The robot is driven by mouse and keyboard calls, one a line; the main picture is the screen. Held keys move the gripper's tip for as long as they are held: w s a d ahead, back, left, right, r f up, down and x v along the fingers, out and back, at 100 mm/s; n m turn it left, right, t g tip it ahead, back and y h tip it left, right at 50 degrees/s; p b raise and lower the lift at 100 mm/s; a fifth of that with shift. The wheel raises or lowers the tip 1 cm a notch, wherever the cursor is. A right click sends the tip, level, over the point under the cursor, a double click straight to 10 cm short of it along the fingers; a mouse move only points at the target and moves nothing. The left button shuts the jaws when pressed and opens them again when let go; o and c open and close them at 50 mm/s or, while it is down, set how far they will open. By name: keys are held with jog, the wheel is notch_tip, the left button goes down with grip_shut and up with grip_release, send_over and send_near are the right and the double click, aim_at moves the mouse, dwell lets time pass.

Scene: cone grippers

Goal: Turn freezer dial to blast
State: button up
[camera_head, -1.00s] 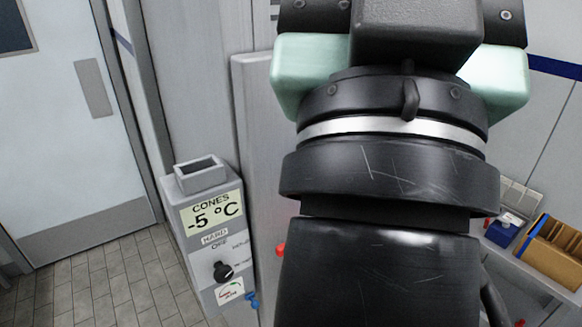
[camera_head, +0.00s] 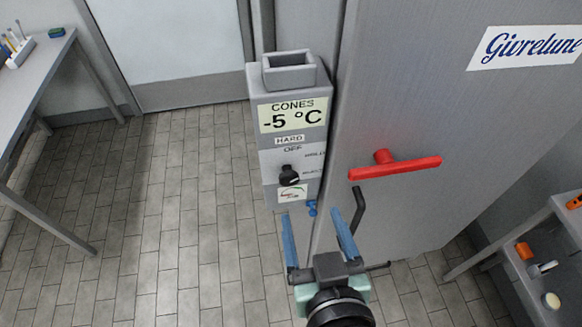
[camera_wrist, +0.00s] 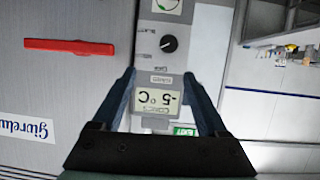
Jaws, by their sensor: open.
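The freezer dial (camera_head: 289,175) is a black knob on the front of a grey control box (camera_head: 258,142) with a "CONES -5 °C" label. Words are printed around the knob, with "OFF" above it; the others are too small to read surely. The dial also shows upside down in the wrist view (camera_wrist: 169,44). My gripper (camera_head: 313,222) has two blue fingers, open and empty. In the head view it is below and right of the dial, apart from it. In the wrist view the dial appears beyond and between the fingers (camera_wrist: 160,78).
The grey freezer door (camera_head: 450,130) with a red handle (camera_head: 395,168) stands right of the box. A black bent lever (camera_head: 357,212) and a small blue tap (camera_head: 312,208) are near my fingers. A shelf (camera_head: 530,270) is at lower right. The tiled floor at left is clear.

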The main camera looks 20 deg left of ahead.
aim_at(290, 182)
jog(key=shift+g, duration=0.3)
jog(key=p+x, duration=0.1)
jog(key=x, duration=0.3)
jog(key=p+x, duration=0.2)
jog(key=x, duration=0.2)
jog(key=s+a+f+p+x, duration=0.1)
jog(key=x, duration=0.3)
jog(key=shift+w+a+f, duration=0.15)
jog(key=shift+w, duration=0.1)
jog(key=shift+c, duration=0.2)
grip_shut()
